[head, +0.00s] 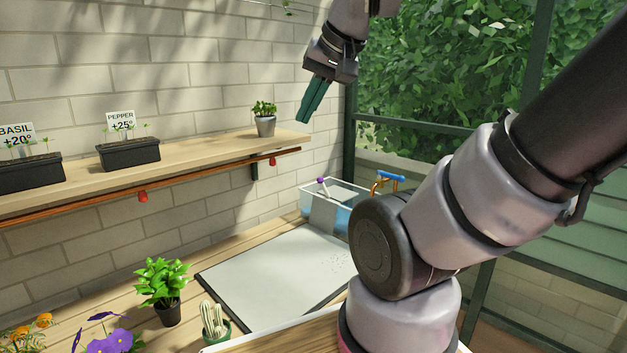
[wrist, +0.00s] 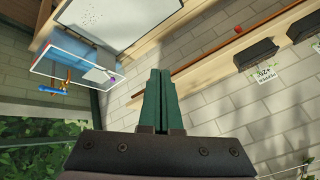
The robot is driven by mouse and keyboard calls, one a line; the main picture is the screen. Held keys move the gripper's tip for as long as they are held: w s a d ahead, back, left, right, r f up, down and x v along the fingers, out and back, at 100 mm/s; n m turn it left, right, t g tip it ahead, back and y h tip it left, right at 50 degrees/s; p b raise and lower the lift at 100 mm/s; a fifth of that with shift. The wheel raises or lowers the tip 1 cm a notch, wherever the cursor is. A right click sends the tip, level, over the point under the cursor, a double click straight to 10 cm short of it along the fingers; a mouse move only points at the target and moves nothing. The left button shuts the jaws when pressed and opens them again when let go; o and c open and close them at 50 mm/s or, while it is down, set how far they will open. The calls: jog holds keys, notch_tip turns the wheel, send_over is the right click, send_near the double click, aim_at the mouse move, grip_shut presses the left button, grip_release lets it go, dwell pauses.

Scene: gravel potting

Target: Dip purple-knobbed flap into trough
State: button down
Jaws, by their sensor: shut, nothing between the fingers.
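The purple knob (head: 321,181) sits on a grey flap (head: 322,212) at the near left side of a clear trough (head: 340,188) with blue inside, at the back right of the bench. In the wrist view the knob (wrist: 112,78) and the trough (wrist: 70,62) show at upper left. My gripper (head: 305,118) is raised well above the trough, near the shelf's right end. Its green fingers are together and empty, also in the wrist view (wrist: 157,75). My arm hides part of the trough's right side.
A white board (head: 270,280) with dark edges lies on the bench before the trough. A shelf (head: 200,165) holds a small potted plant (head: 265,122) near my gripper. A blue-handled tool (head: 390,178) stands at the trough's right. A leafy pot (head: 163,285) and a cactus (head: 213,322) stand in front.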

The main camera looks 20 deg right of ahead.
jog(key=w+d+f+n+h, duration=0.2)
jog(key=w+d+f+n, duration=0.2)
jog(key=w+f, duration=0.7)
jog(key=w+d+f+n+h, duration=0.2)
jog(key=w+d+f+n, duration=0.2)
jog(key=w+d+f, duration=0.5)
jog(key=w+f, duration=0.2)
jog(key=w, duration=0.6)
jog(key=shift+w+d+f+n+h, duration=0.15)
jog(key=shift+d+f+n+h, duration=0.05)
jog(key=shift+n+h, duration=0.2)
jog(key=w+d+f, duration=0.5)
jog(key=w+f, duration=0.2)
jog(key=w, duration=0.1)
jog(key=shift+d, duration=0.25)
jog(key=shift+d+r, duration=0.15)
jog(key=shift+d, duration=0.05)
